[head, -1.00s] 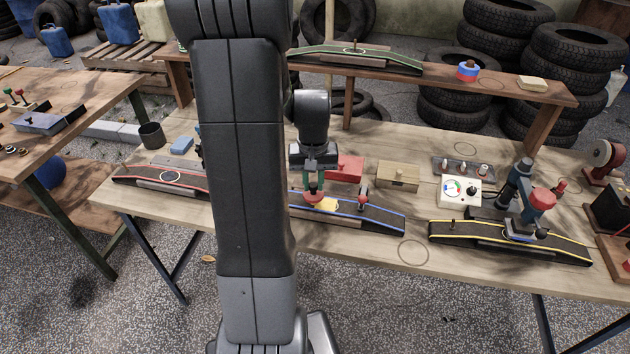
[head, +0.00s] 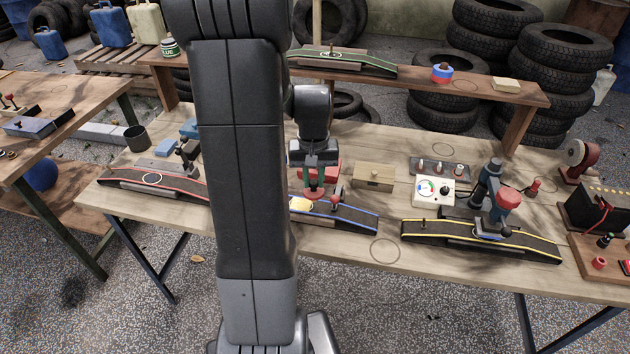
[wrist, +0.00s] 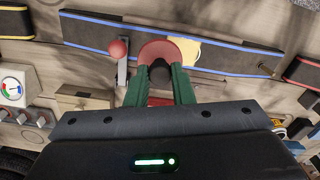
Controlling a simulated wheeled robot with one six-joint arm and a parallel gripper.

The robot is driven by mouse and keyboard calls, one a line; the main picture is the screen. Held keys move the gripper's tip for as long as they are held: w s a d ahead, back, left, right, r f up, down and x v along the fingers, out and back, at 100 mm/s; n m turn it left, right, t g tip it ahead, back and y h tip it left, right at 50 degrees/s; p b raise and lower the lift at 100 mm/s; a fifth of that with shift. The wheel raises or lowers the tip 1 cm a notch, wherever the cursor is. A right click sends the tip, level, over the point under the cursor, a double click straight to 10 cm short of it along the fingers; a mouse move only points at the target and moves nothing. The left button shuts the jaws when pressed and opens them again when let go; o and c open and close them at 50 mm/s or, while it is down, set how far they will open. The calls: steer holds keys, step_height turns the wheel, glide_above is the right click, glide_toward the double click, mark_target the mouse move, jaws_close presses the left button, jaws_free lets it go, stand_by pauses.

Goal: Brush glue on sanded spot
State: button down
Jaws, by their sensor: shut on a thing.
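My gripper (head: 314,188), with green fingers, is shut on a red-and-black tool (wrist: 160,52). Its dark shaft is between the fingers and its red rounded part shows beyond them; its working end is unclear. The tool is over the blue-edged rubber strip (head: 350,215), beside a yellow patch (head: 300,203); contact cannot be told. The patch also shows in the wrist view (wrist: 190,48). A red-edged strip (head: 125,178) and a green-edged strip (head: 370,66) each carry a white ring. A glue tin (head: 169,47) stands on the back shelf. I cannot make out a brush or sanded texture.
A red-knobbed clamp (head: 337,195) stands on the blue-edged strip, close right of my gripper. A wooden box (head: 373,178), a dial box (head: 433,191) and a yellow-edged strip (head: 480,240) with a clamp lie further right. Bare bench lies around the drawn circle (head: 385,250).

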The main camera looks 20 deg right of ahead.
steer(key=shift+d+r+p, duration=0.1)
steer(key=shift+r+p, duration=1.7)
steer(key=shift+r, duration=0.85)
steer(key=shift+w, duration=0.1)
